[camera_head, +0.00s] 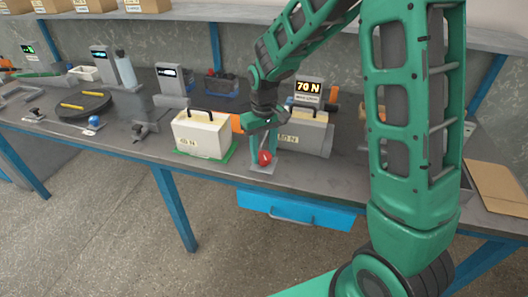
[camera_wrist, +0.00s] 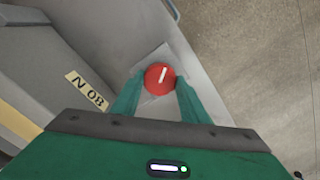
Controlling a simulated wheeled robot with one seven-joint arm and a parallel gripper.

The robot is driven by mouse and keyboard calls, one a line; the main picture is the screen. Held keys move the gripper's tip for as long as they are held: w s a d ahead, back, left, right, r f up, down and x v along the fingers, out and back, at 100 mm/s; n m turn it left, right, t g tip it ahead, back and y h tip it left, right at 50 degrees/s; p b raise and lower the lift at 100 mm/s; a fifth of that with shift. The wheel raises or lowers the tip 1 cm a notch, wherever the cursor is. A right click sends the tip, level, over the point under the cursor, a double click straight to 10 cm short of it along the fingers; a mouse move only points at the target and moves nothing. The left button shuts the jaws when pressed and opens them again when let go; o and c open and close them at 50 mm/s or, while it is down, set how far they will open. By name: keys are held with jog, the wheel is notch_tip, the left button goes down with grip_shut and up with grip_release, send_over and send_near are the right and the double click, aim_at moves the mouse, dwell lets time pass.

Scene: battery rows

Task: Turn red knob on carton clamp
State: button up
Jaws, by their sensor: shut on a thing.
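The red knob (camera_head: 265,157) sits on a small light plate (camera_head: 262,168) near the front edge of the table. In the wrist view the red knob (camera_wrist: 159,78) is round, with a white line slanting slightly to the right of straight up. My gripper (camera_head: 263,150) points down at it, and its green fingers (camera_wrist: 156,84) are shut on the knob, one on each side. A grey clamp body (camera_head: 318,140) with a cream top and a partly hidden label stands just behind the knob. A display reading 70 N (camera_head: 308,88) stands behind it.
A cream battery-like block (camera_head: 203,135) with a black handle stands on a green base left of my gripper. A blue drawer (camera_head: 295,209) hangs under the table edge. A flat brown cardboard piece (camera_head: 498,186) lies at the right. A shelf (camera_head: 230,15) runs above the table.

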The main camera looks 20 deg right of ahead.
aim_at(264, 155)
jog(key=shift+m, duration=0.8)
jog(key=shift+w, duration=0.1)
jog(key=o, duration=1.1)
notch_tip(264, 155, up, 11)
jog(key=shift+f, duration=0.15)
jog(key=shift+d, duration=0.1)
